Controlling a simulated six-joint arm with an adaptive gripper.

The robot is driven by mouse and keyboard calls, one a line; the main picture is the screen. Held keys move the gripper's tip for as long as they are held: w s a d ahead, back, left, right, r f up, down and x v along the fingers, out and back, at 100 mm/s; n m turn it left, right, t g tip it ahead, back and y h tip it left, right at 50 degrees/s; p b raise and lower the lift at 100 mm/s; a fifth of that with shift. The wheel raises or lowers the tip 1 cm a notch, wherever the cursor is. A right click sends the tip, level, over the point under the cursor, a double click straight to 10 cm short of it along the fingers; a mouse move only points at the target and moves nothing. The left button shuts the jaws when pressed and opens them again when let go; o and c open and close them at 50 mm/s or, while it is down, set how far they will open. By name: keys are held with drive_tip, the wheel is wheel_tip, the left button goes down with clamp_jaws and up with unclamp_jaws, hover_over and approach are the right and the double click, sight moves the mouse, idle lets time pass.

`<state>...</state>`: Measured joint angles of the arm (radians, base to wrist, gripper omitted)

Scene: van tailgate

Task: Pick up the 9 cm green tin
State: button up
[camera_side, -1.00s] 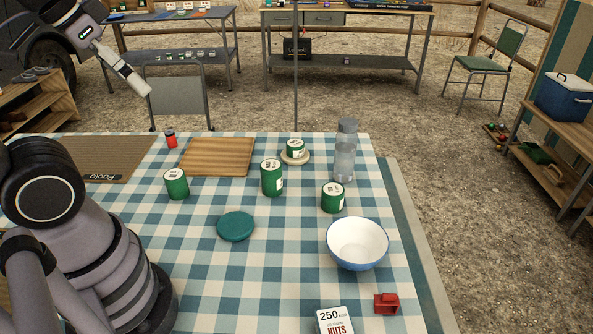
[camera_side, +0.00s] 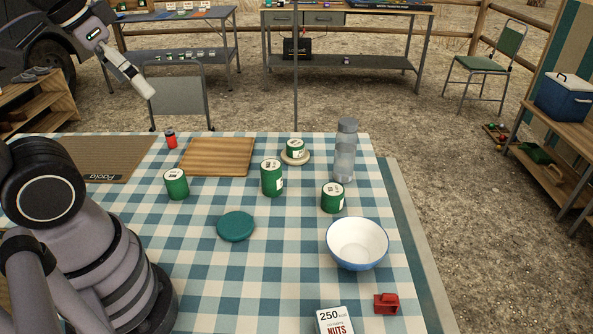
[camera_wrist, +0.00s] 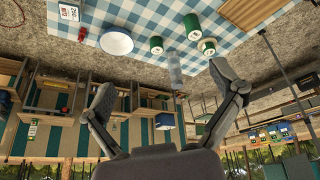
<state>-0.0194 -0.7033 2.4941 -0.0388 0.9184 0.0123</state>
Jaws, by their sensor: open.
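Several green tins with white tops stand upright on the checked cloth. In the side view, one is at the left (camera_side: 176,185), a taller one is in the middle (camera_side: 271,179), one is at the right (camera_side: 332,199), and a small one (camera_side: 295,149) sits on a saucer (camera_side: 295,160). I cannot read their sizes, so which is 9 cm is unclear. My gripper (camera_side: 148,92) is high at the upper left, clear of all the tins. The wrist view shows my gripper (camera_wrist: 163,80) with fingers wide apart and empty, and tins (camera_wrist: 156,45) beyond it.
A clear bottle (camera_side: 344,160) stands behind the right tin, and a blue-rimmed bowl (camera_side: 357,243) stands in front.

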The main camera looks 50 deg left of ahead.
drive_tip(key=w+d+f+n+g+h, duration=0.2)
drive_tip(key=w+f+n+g+h, duration=0.1)
drive_tip(key=w+f+n+h, duration=1.1)
drive_tip(key=w+a+f+n+t, duration=0.4)
drive_tip(key=a+f+n+t, duration=0.3)
drive_tip(key=f+n+t, duration=0.15)
drive_tip(key=n+t+y, duration=0.7)
drive_tip(key=n+y, duration=0.2)
drive_tip(key=n, duration=0.1)
approach(271, 169)
drive_tip(key=shift+s+a+f, duration=0.15)
drive_tip(key=shift+s+a, duration=0.35)
drive_tip(key=shift+s, duration=0.1)
drive_tip(key=shift+s+a+f, duration=0.2)
drive_tip(key=shift+s+a, duration=0.3)
drive_tip(key=shift+s, duration=0.1)
drive_tip(key=shift+w+f, duration=0.2)
drive_tip(key=shift+f, duration=0.05)
drive_tip(key=x, duration=0.8)
drive_tip(key=shift+s+d, duration=0.1)
drive_tip(key=shift+a+x, duration=0.2)
drive_tip(key=shift+x, duration=1.15)
drive_tip(key=shift+a+x, duration=0.2)
drive_tip(key=shift+x, duration=1.15)
drive_tip(key=shift+f, duration=0.15)
drive_tip(key=c, duration=1.4)
